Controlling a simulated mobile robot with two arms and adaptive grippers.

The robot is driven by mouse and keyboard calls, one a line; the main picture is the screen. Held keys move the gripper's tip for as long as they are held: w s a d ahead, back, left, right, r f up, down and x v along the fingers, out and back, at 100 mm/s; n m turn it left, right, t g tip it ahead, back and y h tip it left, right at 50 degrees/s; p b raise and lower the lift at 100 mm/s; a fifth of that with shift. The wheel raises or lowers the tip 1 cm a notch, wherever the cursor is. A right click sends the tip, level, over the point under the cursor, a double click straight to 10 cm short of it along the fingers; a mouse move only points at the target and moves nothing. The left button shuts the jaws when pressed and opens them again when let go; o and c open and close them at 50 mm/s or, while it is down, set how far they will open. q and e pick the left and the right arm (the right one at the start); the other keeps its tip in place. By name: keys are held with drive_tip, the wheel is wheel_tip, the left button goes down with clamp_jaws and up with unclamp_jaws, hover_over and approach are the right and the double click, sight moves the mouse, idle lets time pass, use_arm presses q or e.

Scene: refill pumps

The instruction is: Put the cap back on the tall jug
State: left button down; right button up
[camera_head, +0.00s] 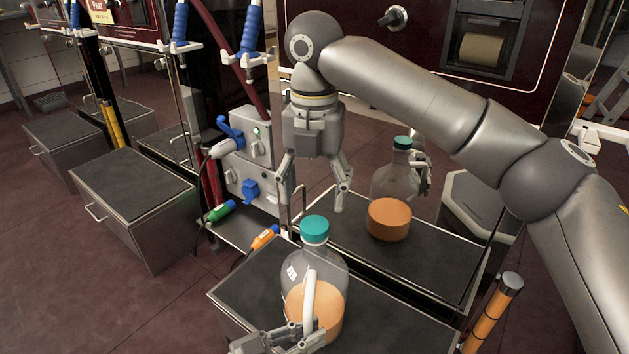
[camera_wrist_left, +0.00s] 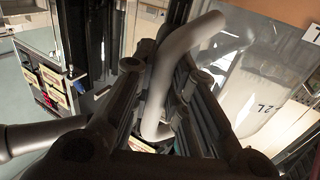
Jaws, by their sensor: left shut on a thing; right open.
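The tall jug (camera_head: 333,274) is clear, with orange liquid in its lower part, and stands upright on a dark-topped box (camera_head: 388,335). A teal cap (camera_head: 315,229) sits on top of its neck; how firmly it is seated I cannot tell. My left gripper (camera_head: 296,335) is shut on the jug's pale handle (camera_head: 309,295). In the left wrist view the handle (camera_wrist_left: 172,75) runs between the fingers, with the clear jug wall (camera_wrist_left: 255,85) beside it. My right gripper (camera_head: 313,200) is open and empty, pointing down behind the cap, apart from it.
A glossy panel behind the box mirrors the jug (camera_head: 391,212). Grey pump boxes (camera_head: 246,138) with blue fittings stand behind, left of my right gripper. Green (camera_head: 221,211) and orange (camera_head: 265,237) nozzles lie left of the jug. An orange-striped post (camera_head: 490,315) stands at the right.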

sight(315, 224)
use_arm(q)
drive_tip(key=shift+a+f, duration=0.1)
drive_tip(key=shift+f, duration=0.3)
use_arm(e)
wheel_tip(315, 224, down, 7)
